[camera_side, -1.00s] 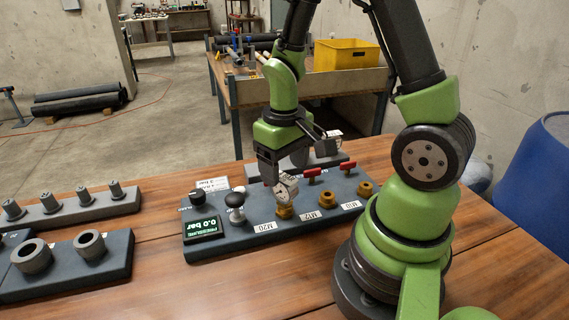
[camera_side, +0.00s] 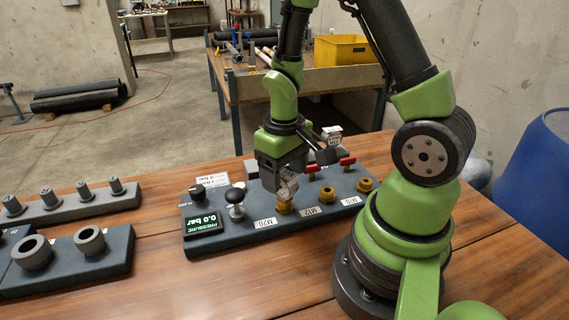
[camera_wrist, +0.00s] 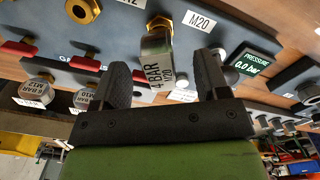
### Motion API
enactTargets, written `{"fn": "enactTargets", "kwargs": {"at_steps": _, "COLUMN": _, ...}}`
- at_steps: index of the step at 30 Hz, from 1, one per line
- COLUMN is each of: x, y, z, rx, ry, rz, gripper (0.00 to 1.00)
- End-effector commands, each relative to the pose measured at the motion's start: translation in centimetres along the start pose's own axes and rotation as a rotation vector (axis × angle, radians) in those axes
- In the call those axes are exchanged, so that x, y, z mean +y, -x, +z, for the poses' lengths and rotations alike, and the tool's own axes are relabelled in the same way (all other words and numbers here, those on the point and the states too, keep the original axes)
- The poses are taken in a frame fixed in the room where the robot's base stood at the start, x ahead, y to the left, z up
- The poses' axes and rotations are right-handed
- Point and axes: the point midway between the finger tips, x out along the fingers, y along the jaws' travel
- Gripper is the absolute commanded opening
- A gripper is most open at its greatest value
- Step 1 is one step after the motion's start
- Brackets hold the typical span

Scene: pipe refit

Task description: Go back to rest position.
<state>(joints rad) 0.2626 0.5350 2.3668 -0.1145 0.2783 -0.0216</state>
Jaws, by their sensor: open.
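My gripper (camera_side: 276,184) hangs over the grey panel (camera_side: 215,239) in the side view. In the wrist view my gripper (camera_wrist: 160,70) is open, with one finger on each side of a silver gauge marked "4 BAR M20" (camera_wrist: 157,60). There is a visible gap beside the gauge, and the fingers do not close on it. The gauge (camera_side: 288,184) stands over the brass M20 port (camera_side: 284,208), partly hidden by my gripper. The pressure display (camera_side: 203,225) reads 0.0 bar.
A black-knobbed valve (camera_side: 236,197), red handles (camera_side: 347,161) and two other brass ports (camera_side: 365,184) are close by. More labelled gauges (camera_wrist: 38,90) show in the wrist view. Racks with grey fittings (camera_side: 90,240) stand left. The front tabletop (camera_side: 260,285) is clear.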

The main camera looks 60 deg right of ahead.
Motion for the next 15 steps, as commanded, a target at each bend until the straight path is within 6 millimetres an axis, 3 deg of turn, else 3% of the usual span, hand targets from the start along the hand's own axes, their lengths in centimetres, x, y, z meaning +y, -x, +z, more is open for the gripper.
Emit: {"fn": "enactTargets", "kwargs": {"at_steps": 15, "x": 0.0, "y": -1.7, "z": 0.0, "rx": 0.0, "ry": 0.0, "rz": 0.0, "gripper": 0.68}}
